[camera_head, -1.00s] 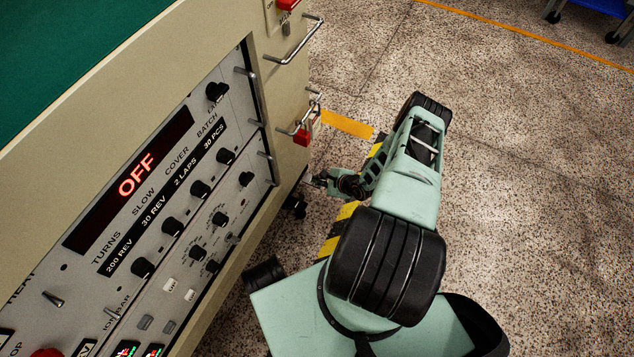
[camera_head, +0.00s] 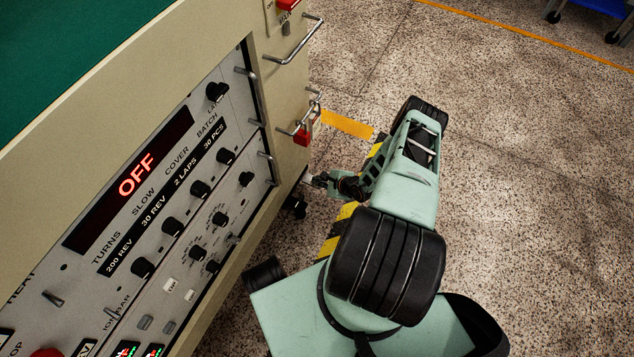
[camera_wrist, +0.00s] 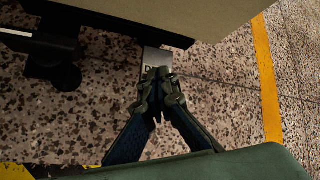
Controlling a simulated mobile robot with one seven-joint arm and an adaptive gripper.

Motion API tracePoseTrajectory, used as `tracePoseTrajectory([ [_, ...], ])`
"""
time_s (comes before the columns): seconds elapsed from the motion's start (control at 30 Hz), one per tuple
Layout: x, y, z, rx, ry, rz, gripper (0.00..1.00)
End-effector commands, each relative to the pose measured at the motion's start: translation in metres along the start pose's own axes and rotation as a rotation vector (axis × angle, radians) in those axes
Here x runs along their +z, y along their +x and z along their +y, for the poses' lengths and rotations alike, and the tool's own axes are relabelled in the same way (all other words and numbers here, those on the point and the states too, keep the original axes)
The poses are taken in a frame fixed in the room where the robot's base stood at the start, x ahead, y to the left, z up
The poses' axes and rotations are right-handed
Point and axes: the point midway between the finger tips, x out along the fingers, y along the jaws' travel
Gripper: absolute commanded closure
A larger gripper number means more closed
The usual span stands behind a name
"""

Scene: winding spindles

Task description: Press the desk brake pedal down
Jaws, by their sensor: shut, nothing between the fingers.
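The brake pedal (camera_wrist: 155,59) shows in the wrist view as a pale grey plate with partly hidden dark lettering. It sticks out from under the lower edge of the desk, close to the floor. My gripper (camera_wrist: 161,77) is shut and empty, with its fingertips over the near part of the plate, hiding that part. I cannot tell whether the tips touch it or how far down the pedal is. In the head view my gripper (camera_head: 321,180) is low beside the desk's lower right corner, and the pedal is mostly hidden there.
The desk (camera_head: 283,107) fills the left, its panel display (camera_head: 137,175) reading OFF. Metal handles (camera_head: 297,45) and a red padlock (camera_head: 301,136) stick out from its side. A black desk foot (camera_wrist: 53,58) stands left of the pedal. The speckled floor to the right is open.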

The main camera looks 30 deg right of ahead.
Motion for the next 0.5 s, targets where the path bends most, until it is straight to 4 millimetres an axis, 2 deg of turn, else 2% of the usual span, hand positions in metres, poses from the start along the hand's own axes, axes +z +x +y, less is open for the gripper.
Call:
tracePoseTrajectory([
  [0.5,-0.0037,0.0045,0.0033,0.001,-0.002,0.001,1.00],
])
